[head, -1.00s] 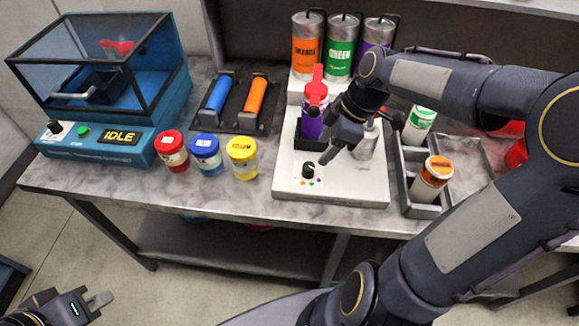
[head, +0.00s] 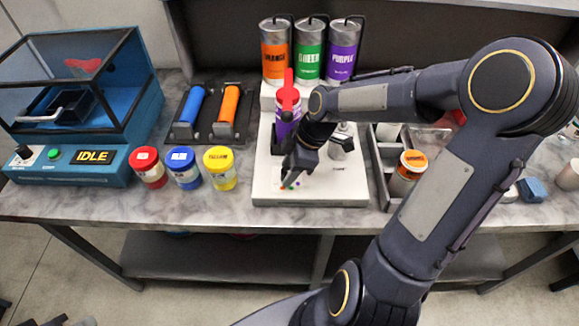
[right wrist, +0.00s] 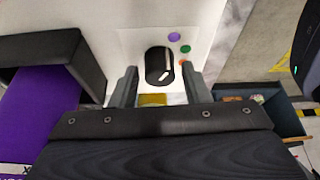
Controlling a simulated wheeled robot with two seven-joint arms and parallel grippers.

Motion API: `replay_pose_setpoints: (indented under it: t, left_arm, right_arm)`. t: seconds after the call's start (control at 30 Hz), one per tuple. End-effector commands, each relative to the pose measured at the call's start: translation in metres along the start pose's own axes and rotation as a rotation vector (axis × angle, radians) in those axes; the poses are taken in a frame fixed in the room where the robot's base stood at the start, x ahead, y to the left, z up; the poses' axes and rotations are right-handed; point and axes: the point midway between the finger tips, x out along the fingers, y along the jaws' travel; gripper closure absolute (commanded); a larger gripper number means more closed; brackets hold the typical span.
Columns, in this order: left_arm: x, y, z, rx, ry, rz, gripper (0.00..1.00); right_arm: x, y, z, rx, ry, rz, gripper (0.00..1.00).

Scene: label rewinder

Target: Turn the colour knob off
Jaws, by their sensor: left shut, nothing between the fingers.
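The colour knob (right wrist: 160,66) is black with white marks and sits on a white panel in the right wrist view. Purple, green and orange dots lie beside it on the right. My right gripper (right wrist: 161,80) is open, with one finger on each side of the knob; I cannot tell whether they touch it. In the head view my right gripper (head: 292,172) is over the front of the white machine (head: 340,188) and hides the knob. My left gripper (head: 62,321) is shut and empty, barely showing at the bottom left edge.
A purple bottle with a red top (head: 287,105) stands in the machine behind my right gripper. Red, blue and yellow-lidded jars (head: 184,170) stand to the left. A grey tray with an orange-lidded jar (head: 405,178) is to the right.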

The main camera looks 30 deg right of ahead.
Motion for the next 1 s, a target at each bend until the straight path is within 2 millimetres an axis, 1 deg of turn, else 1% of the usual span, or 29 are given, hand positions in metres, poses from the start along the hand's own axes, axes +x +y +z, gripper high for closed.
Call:
replay_pose_setpoints:
  t: [0.03, 0.27, 0.47, 0.67, 0.87, 1.0]
  left_arm:
    - [0.0, 0.0, 0.0, 0.0, 0.0, 0.0, 1.0]
    - [0.0, 0.0, 0.0, 0.0, 0.0, 0.0, 1.0]
    - [0.001, -0.001, 0.001, 0.0, 0.0, 0.0, 1.0]
    - [0.007, -0.003, 0.004, 0.0, 0.0, 0.0, 1.0]
    - [0.018, -0.008, 0.009, 0.0, 0.0, 0.0, 1.0]
    - [0.027, -0.012, 0.013, 0.0, 0.0, 0.0, 1.0]
  right_arm:
    - [0.0, 0.0, 0.0, 0.0, 0.0, 0.0, 0.64]
    - [0.0, 0.0, 0.0, 0.0, 0.0, 0.0, 0.94]
    - [0.0, 0.0, 0.0, 0.01, 0.0, 0.005, 0.94]
    - [0.001, 0.0, 0.0, 0.07, 0.0, 0.034, 0.94]
    - [0.002, -0.001, 0.0, 0.196, 0.001, 0.088, 0.94]
    - [0.003, -0.002, 0.0, 0.314, 0.002, 0.137, 0.94]
